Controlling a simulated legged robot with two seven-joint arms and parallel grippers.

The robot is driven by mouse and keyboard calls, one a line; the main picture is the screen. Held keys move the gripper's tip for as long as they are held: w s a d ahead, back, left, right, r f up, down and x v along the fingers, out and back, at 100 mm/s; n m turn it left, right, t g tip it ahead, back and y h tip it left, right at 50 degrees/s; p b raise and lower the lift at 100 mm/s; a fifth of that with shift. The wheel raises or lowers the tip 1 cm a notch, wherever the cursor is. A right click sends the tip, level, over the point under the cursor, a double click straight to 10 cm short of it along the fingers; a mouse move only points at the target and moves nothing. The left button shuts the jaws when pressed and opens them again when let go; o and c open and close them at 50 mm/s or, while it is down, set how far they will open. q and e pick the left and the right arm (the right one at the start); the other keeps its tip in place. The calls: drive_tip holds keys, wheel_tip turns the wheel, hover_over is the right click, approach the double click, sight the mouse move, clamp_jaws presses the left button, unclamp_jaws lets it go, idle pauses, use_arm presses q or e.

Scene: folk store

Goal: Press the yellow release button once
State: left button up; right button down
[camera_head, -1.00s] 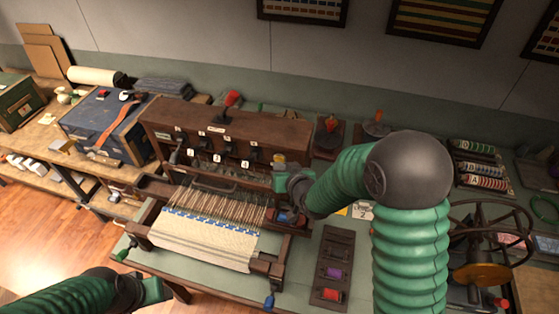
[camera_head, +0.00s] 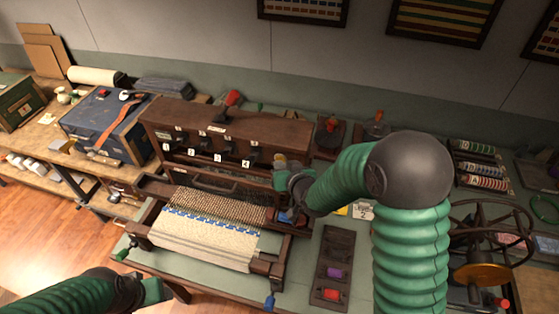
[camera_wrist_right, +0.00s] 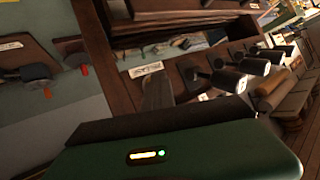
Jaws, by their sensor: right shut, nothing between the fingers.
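My right gripper (camera_head: 281,181) is shut and empty at the right end of the brown wooden loom (camera_head: 230,128). In the wrist view its green body fills the bottom, and the fingertips are hard to make out. A small yellowish piece (camera_head: 280,160) shows on the loom just above the gripper. I cannot tell whether it is the yellow release button or whether the gripper touches it. My left gripper (camera_head: 153,290) is low at the left, in front of the loom; its jaws are unclear.
Numbered black levers line the loom's front; they also show in the wrist view (camera_wrist_right: 225,80). A red-topped handle (camera_head: 232,98) stands on top. A dark panel (camera_head: 335,245) with purple and red parts lies right of the loom. A handwheel (camera_head: 487,240) stands at far right.

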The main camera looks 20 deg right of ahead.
drive_tip(key=shift+s+a, duration=0.45)
drive_tip(key=shift+s, duration=0.15)
drive_tip(key=shift+a, duration=0.1)
drive_tip(key=s+a, duration=0.1)
drive_tip(key=s, duration=0.1)
drive_tip(key=s+a+b, duration=0.1)
drive_tip(key=s, duration=0.1)
drive_tip(key=shift+s+a, duration=0.1)
drive_tip(key=shift+a, duration=0.25)
idle(0.4)
